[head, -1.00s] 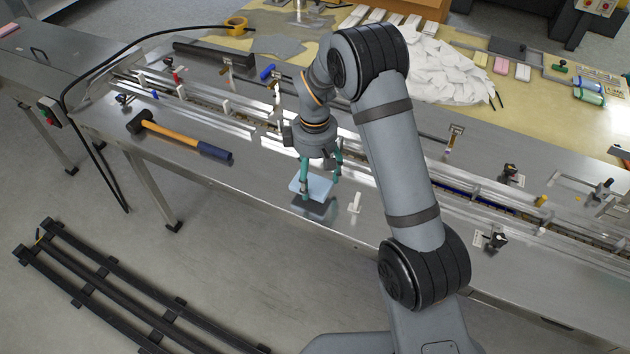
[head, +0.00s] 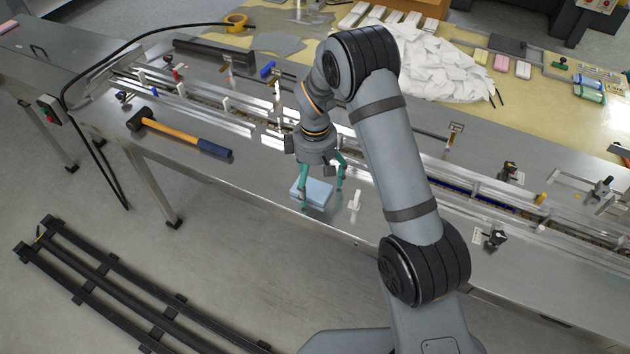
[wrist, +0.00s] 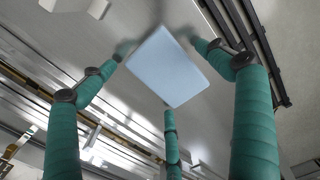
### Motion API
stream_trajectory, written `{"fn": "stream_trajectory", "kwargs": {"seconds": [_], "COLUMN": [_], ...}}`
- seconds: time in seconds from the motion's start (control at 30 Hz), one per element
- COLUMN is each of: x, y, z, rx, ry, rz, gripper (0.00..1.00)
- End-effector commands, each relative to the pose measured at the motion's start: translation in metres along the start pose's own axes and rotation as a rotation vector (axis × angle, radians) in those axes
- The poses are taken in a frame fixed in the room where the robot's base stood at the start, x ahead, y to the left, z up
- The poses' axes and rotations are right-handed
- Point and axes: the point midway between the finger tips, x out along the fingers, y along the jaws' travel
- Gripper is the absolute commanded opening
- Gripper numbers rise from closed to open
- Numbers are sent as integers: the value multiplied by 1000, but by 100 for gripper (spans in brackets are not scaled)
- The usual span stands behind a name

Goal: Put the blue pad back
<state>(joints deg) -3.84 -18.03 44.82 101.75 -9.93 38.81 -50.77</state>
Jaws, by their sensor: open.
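The blue pad (head: 313,191) is a light blue block, lying flat on the steel table top near its front edge. My gripper (head: 322,196) has teal fingers and is open, spread around the pad from above. In the wrist view the pad (wrist: 167,68) lies between the three fingers of my gripper (wrist: 160,62). Gaps show beside at least part of the pad; whether any fingertip still touches it I cannot tell.
A small white upright piece (head: 355,200) stands just right of the pad. A hammer (head: 180,136) lies to the left. The conveyor rails (head: 245,112) run behind. Bare table lies between hammer and pad.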

Motion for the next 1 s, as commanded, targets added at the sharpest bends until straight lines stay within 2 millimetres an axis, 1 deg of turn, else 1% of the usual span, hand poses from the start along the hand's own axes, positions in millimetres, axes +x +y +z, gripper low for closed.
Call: {"fn": "stream_trajectory", "kwargs": {"seconds": [0.2,0.37,0.47,0.7,0.8,0.9,1.0], "x": [-1,-11,-28,-81,-99,-113,-120], "y": [0,1,2,2,1,0,0], "z": [0,-1,-2,-2,-1,-1,0], "rx": [0,0,0,0,0,0,0], "ry": [0,3,5,5,4,2,1], "rz": [0,3,5,5,3,2,1], "gripper": [90,90,90,90,90,90,90]}}
